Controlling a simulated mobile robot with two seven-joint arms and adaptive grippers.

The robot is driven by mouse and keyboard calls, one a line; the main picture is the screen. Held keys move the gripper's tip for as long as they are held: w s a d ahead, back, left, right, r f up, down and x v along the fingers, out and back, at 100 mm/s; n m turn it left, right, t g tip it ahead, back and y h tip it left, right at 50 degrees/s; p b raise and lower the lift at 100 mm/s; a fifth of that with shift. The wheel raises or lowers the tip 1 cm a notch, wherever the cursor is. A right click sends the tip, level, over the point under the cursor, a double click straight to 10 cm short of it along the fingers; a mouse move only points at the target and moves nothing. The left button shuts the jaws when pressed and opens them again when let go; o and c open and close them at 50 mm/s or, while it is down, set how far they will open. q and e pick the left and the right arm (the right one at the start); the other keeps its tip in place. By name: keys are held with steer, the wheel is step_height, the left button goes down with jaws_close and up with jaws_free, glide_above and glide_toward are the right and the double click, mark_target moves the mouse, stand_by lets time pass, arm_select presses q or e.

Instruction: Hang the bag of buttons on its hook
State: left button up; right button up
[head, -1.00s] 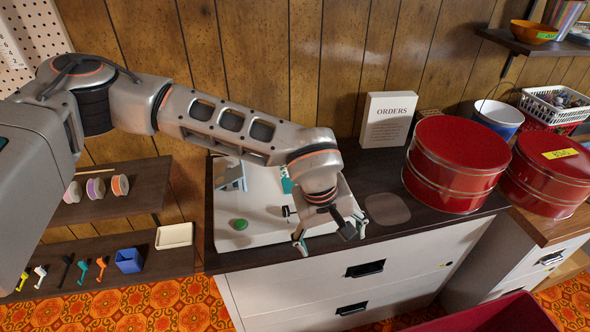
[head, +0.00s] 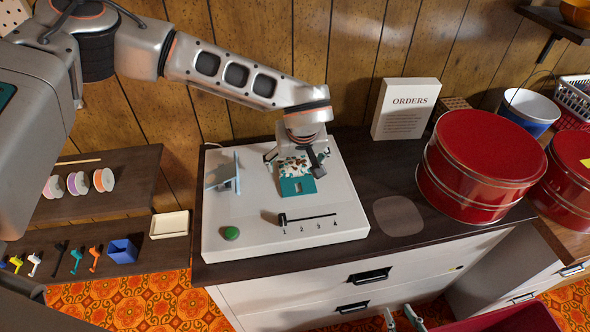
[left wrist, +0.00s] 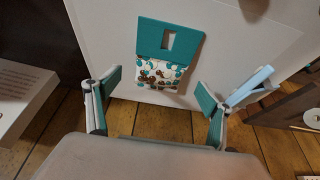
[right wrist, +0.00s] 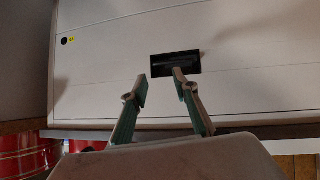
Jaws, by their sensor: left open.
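The bag of buttons (head: 297,181) has a teal header with a rectangular slot and a clear part with brown, teal and white buttons. It lies on a white box-like panel (head: 250,240) on the cabinet top. My left gripper (head: 295,160) is open above the bag's back end. In the left wrist view the bag (left wrist: 163,60) lies ahead of the open fingers (left wrist: 160,88), not clasped. My right gripper (head: 403,319) is low in front of the cabinet; its fingers (right wrist: 161,84) are apart and empty in the right wrist view. I cannot make out the hook.
The panel carries a light blue upright piece (head: 226,172), a green button (head: 231,233) and a numbered slider (head: 308,217). Red tins (head: 478,165) and an ORDERS sign (head: 405,108) stand to the right. Shelves with spools (head: 78,183) and a blue bin (head: 122,251) are left.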

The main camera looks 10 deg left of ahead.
mark_target(296, 175)
arm_select(q)
steer(key=shift+x, duration=1.35)
steer(key=c, duration=1.2)
steer(key=shift+o, duration=0.2)
steer(key=shift+r, duration=0.1)
